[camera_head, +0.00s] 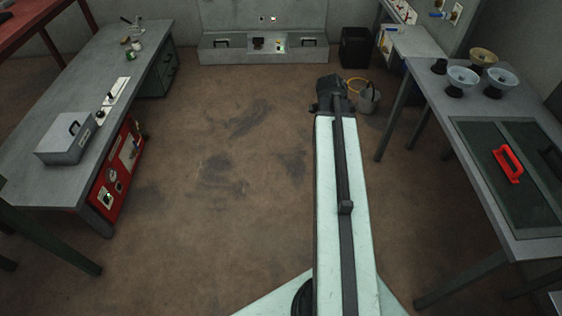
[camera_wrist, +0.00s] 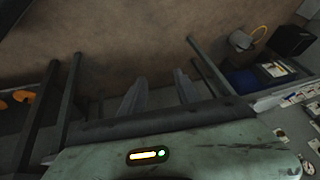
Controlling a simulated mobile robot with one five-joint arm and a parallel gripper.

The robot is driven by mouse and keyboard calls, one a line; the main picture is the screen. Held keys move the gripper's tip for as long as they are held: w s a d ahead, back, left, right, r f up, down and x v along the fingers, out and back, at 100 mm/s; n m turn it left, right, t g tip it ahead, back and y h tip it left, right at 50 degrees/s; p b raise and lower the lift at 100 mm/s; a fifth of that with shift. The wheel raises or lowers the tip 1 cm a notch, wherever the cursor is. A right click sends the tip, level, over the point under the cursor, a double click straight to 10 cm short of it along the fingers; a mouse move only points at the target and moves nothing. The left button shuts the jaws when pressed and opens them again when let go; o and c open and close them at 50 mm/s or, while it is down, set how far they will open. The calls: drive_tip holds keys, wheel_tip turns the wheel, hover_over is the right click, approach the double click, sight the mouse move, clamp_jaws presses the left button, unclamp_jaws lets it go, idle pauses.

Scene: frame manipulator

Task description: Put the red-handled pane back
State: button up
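The red handle (camera_head: 508,163) sits on a dark panel (camera_head: 485,150) lying flat on the right-hand table in the head view. A second dark panel (camera_head: 535,145) lies alongside. I cannot tell where one pane ends and its frame begins. My gripper (camera_wrist: 160,88) shows in the wrist view with its two grey fingers apart and only floor between them. It is open and empty, away from the red handle. The red handle does not show clearly in the wrist view.
The right table (camera_head: 430,95) also bears several bowls (camera_head: 462,78). A bucket (camera_head: 368,98) and a black bin (camera_head: 355,48) stand on the floor beyond. A left bench (camera_head: 60,185) carries a grey box (camera_head: 66,140). The floor between is clear.

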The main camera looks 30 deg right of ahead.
drive_tip(key=w+a+f+n+y, duration=0.15)
drive_tip(key=a+n, duration=0.35)
drive_tip(key=a, duration=0.5)
drive_tip(key=w+a+n+y, duration=0.1)
drive_tip(key=w+a+n, duration=0.25)
drive_tip(key=a, duration=0.65)
drive_tip(key=w+a+f+n+y, duration=0.15)
drive_tip(key=a+n, duration=0.35)
drive_tip(key=a, duration=0.5)
drive_tip(key=s+a+n+y, duration=0.1)
drive_tip(key=a+n+y, duration=0.1)
drive_tip(key=a+n, duration=0.85)
drive_tip(key=a+r+p, duration=0.1)
drive_tip(key=r+m+p, duration=0.1)
drive_tip(key=r+p, duration=0.1)
drive_tip(key=a+r+m+p, duration=0.1)
drive_tip(key=shift+a+r+p, duration=0.35)
drive_tip(key=shift+r+p, duration=0.05)
